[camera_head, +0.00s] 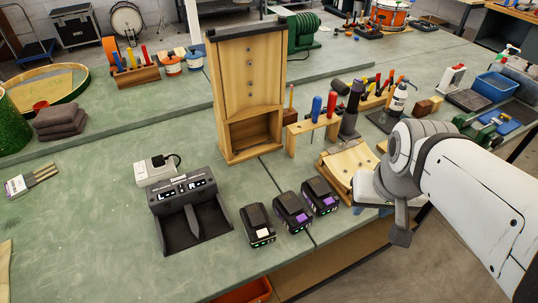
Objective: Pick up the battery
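Three black power-tool batteries stand in a slanted row on the green bench in the head view. The left battery (258,225) has a pale latch; the middle battery (293,212) and the right battery (320,196) have purple parts. Left of them is a black two-bay charger (190,213) marked L and R, and both bays look empty. My gripper (386,212) is at the right, near the bench's front edge, to the right of the batteries and apart from them. My own wrist hides part of it, and its opening is unclear.
A tall wooden box (245,85) stands behind the batteries. A wooden cradle (348,170) and a tool rack (312,135) lie close to my gripper. A white plug adapter (156,170) sits behind the charger.

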